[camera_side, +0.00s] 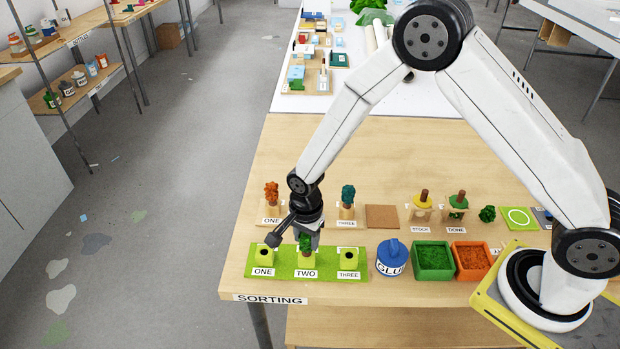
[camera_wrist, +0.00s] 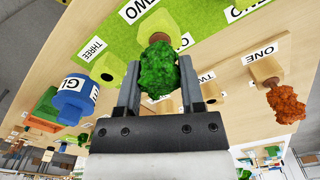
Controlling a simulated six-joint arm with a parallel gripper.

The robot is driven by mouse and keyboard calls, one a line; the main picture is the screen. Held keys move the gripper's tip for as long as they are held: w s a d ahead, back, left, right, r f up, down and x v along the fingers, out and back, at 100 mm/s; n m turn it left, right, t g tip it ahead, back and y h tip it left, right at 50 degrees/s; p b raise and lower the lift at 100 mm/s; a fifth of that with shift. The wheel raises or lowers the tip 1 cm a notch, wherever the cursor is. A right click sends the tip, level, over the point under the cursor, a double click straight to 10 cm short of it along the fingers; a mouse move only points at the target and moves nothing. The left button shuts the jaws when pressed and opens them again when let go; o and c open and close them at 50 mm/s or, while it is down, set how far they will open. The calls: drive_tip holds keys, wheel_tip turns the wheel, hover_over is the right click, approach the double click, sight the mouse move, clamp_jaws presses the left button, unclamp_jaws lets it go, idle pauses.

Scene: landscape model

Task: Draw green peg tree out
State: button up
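The green peg tree (camera_side: 305,243) stands in the middle post, marked TWO, of the bright green block (camera_side: 350,273). In the wrist view its bushy green crown (camera_wrist: 158,68) lies between my two fingers, with the post behind it. My gripper (camera_side: 306,236) is right over the tree, pointing down. In the wrist view my gripper (camera_wrist: 160,80) has its fingers apart, one on each side of the crown. I see no clear grip on it. The tree's peg is mostly hidden.
Posts ONE (camera_side: 264,256) and THREE (camera_side: 348,258) on the block look empty. Behind stand an orange tree (camera_side: 271,190) and a teal tree (camera_side: 347,194) on wooden stands. A blue glue pot (camera_side: 392,257), a green tray (camera_side: 433,276) and an orange tray (camera_side: 491,276) stand to the right.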

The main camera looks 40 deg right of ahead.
clamp_jaws()
drive_tip(key=shift+r, duration=0.85)
idle(0.8)
drive_tip(key=shift+r, duration=1.7)
